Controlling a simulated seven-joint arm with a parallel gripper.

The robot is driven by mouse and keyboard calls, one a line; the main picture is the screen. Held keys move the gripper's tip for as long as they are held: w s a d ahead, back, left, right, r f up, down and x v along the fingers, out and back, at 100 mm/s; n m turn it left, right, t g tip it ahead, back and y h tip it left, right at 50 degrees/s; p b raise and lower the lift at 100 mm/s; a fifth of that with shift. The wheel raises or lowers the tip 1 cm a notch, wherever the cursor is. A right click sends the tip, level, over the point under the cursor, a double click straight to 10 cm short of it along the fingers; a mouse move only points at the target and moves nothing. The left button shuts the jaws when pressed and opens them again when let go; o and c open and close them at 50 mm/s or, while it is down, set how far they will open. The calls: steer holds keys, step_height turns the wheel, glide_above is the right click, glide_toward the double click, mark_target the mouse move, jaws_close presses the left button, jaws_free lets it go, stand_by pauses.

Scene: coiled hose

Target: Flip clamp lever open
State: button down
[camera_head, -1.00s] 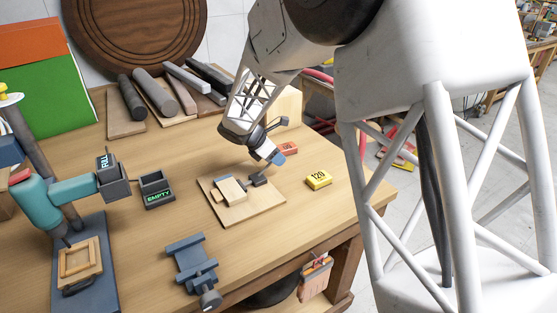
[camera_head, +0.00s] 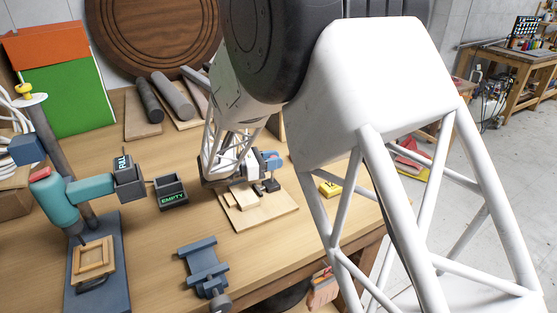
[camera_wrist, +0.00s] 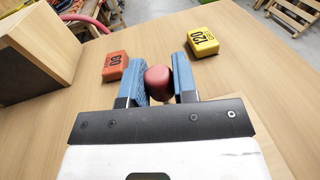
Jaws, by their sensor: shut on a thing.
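The clamp lever's round red knob (camera_wrist: 158,83) sits between the two blue fingers of my gripper (camera_wrist: 160,62) in the wrist view. The fingers are shut on it from both sides. The rest of the lever is hidden in that view. In the head view, my gripper (camera_head: 270,160) is low over the back right part of a light wooden board (camera_head: 270,218). The dark clamp (camera_head: 271,186) is on this board beside a pale wooden block (camera_head: 243,197), just below the fingers. My arm partly covers this area, and the lever's angle cannot be made out.
An orange block marked 60 (camera_wrist: 115,66) and a yellow block marked 120 (camera_wrist: 203,42) lie beyond the fingers. A wooden box (camera_wrist: 38,60) stands at the left.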

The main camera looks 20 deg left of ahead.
steer(key=shift+s+a+r+t+h, duration=0.1)
steer(key=shift+s+a+t+h, duration=0.1)
steer(key=shift+a+t+h, duration=0.15)
stand_by(0.3)
steer(key=c, duration=0.9)
jaws_free()
steer(key=shift+s+a, duration=0.1)
steer(key=shift+s, duration=0.05)
steer(key=shift+v, duration=3.75)
